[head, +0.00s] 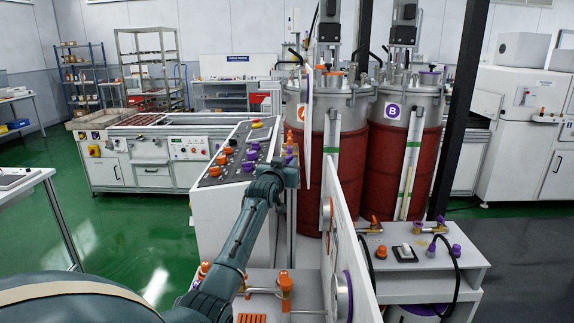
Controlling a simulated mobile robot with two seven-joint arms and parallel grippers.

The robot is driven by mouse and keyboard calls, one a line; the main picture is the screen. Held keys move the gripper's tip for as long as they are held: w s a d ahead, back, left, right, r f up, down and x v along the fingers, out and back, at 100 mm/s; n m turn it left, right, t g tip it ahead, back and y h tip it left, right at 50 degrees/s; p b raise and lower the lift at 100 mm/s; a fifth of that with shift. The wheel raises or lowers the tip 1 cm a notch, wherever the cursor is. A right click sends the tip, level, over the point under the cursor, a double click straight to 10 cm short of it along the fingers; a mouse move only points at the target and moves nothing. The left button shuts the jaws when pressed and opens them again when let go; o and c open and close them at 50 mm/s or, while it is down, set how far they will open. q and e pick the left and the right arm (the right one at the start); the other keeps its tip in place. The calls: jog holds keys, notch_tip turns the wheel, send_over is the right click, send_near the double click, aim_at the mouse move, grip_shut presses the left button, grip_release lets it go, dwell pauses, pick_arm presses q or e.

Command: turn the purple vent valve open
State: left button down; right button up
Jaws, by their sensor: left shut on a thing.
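My left gripper (291,160) is at the end of my teal arm, in the middle of the head view, just right of the sloped control console. It is shut on a small purple part (295,150), which appears to be the purple vent valve. The fingers and wrist hide most of this part, so its turn angle cannot be told. An orange fitting (289,137) shows just above it. My right gripper is not in view.
The console (222,174) carries several orange and purple knobs close to my left wrist. A white upright panel (345,230) stands just right of my forearm. Two dark red tanks, one marked B (400,165), stand behind. Green floor (150,245) is clear at the left.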

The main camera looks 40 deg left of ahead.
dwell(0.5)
pick_arm(q)
jog(key=c, duration=1)
grip_release()
jog(key=shift+c, duration=0.2)
jog(key=shift+s+d, duration=0.3)
jog(key=shift+s, duration=0.25)
jog(key=b+v, duration=0.2)
jog(key=v, duration=1)
jog(key=shift+c, duration=0.3)
